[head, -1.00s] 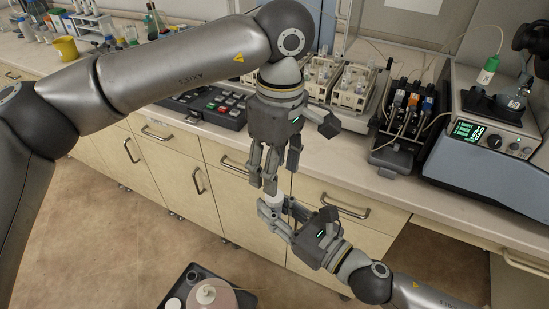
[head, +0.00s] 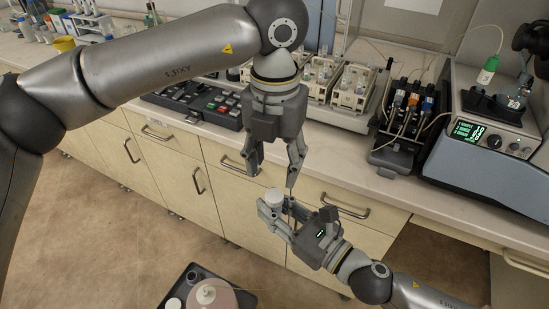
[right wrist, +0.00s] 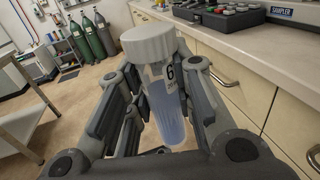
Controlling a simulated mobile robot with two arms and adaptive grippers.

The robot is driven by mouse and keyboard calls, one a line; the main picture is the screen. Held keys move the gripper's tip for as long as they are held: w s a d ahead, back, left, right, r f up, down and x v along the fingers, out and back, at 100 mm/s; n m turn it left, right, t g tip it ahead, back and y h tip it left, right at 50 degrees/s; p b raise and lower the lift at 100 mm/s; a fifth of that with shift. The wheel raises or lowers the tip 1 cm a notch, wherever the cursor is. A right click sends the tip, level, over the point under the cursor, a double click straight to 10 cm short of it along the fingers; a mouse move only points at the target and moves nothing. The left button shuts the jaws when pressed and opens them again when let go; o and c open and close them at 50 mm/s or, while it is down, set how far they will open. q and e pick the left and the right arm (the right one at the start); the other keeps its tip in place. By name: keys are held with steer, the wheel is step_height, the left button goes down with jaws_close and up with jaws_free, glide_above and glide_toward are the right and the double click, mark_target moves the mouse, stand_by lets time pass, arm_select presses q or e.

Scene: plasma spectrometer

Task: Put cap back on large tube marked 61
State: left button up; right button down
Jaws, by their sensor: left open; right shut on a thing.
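My right gripper (head: 276,212) is shut on the large tube (right wrist: 165,112), held upright in front of the bench. In the right wrist view the tube is clear with bluish contents, and its label shows a 6; the rest of the number is cut off or turned away. A white cap (right wrist: 150,43) sits on top of the tube; how tightly it is seated I cannot tell. In the head view the same cap (head: 273,197) shows just above the right fingers. My left gripper (head: 271,174) points down, open and empty, with its fingers spread just above the cap.
The bench (head: 330,142) behind carries a dark control box, white racks (head: 350,95) and an instrument (head: 490,130). Drawer fronts lie behind the grippers.

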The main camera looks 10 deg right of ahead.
mark_target(274, 195)
arm_select(q)
steer(key=n, duration=0.3)
steer(key=shift+r, duration=0.15)
steer(key=shift+f, duration=4.05)
